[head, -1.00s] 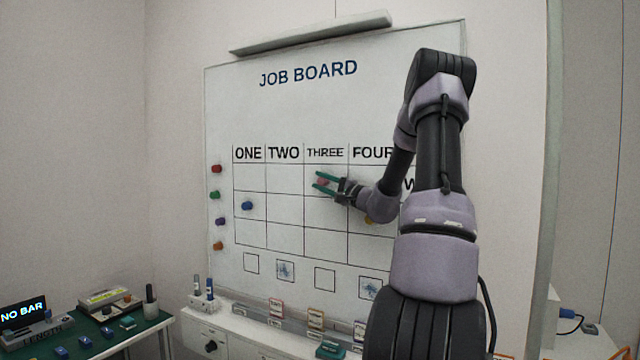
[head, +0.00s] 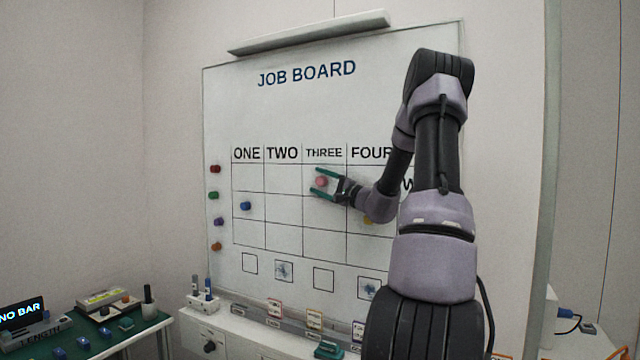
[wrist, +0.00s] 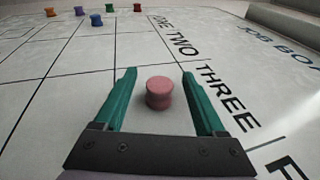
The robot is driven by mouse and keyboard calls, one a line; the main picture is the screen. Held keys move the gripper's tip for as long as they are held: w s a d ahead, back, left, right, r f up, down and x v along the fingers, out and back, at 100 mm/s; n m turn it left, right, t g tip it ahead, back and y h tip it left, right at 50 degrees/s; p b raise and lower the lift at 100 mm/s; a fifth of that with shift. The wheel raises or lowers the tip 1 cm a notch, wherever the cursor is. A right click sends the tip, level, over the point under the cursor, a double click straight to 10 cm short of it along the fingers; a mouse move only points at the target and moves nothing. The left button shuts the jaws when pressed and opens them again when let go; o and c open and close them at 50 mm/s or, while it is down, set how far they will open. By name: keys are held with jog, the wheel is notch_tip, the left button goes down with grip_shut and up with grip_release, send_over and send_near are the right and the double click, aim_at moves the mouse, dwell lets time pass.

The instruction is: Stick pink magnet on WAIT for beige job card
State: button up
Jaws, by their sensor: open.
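The pink magnet (head: 321,181) sits on the job board in the top row under THREE. It also shows in the wrist view (wrist: 159,94), upright on the white surface. My gripper (head: 315,182) is open, with one green finger on each side of the magnet; the wrist view (wrist: 158,75) shows gaps between magnet and fingers. A row label starting with W (head: 407,184) shows at the right of the grid, its rest hidden by my arm. Small cards stand in the ledge below the board; a tan-edged one (head: 314,319) may be the beige job card, but I cannot tell.
A blue magnet (head: 246,206) is in column ONE. Red, green, purple and orange magnets line the board's left edge. A green table (head: 130,333) with small items stands at lower left.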

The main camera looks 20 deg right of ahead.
jog(key=v, duration=1.1)
jog(key=s+a+n+g+y, duration=0.1)
jog(key=s+a+n+g, duration=0.4)
jog(key=a, duration=0.7)
jog(key=s+a+n+g+y, duration=0.1)
jog(key=s+a+n+g, duration=0.2)
jog(key=s+a+g, duration=0.7)
jog(key=s+a+n+h, duration=0.1)
jog(key=s+a+h, duration=0.3)
jog(key=s+a, duration=0.2)
jog(key=s+d+r+t+h, duration=0.2)
jog(key=s+d+t+h, duration=0.1)
jog(key=s, duration=0.4)
jog(key=shift+d+r+n+t+h, duration=0.15)
jog(key=shift+d+n+t+h, duration=0.2)
jog(key=shift+d+h, duration=0.6)
jog(key=shift+a, duration=0.2)
